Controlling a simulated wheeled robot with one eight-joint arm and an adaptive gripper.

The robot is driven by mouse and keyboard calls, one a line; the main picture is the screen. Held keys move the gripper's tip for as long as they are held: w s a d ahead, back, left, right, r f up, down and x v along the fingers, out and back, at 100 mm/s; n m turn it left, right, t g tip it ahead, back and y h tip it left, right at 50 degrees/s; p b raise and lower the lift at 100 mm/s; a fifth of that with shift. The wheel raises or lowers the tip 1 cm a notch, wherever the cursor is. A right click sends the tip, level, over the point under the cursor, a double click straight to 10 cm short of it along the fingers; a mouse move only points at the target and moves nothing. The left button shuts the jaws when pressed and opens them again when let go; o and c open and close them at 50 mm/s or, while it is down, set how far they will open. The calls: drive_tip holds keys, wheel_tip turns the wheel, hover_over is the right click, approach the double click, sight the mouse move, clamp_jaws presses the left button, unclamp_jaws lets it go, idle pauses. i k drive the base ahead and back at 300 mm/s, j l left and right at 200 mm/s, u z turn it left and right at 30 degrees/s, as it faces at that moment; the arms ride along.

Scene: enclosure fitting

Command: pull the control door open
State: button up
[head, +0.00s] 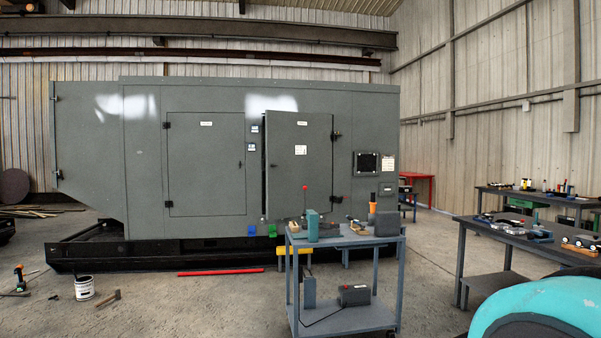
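The grey enclosure (145,200) fills the back left and middle of the head view. Its right door (300,165) has hinges on its right side and small labels on its face. That door stands slightly ajar, with a narrow dark gap along its left edge. Its lower part is hidden behind things on a trolley. I cannot read the labels to confirm that it is the control door. A second door (205,165) to the left looks shut. My gripper is not in view.
A blue-grey trolley (345,242) bearing tools stands in front of the ajar door's lower right. A red bar (221,272), a white bucket (84,287) and a hammer (108,299) are on the floor. Workbenches (522,247) stand right. Floor left of the trolley is mostly clear.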

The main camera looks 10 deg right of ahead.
sight(299, 144)
drive_tip(key=i+u, duration=0.2)
drive_tip(key=i+j, duration=0.1)
drive_tip(key=i, duration=7.45)
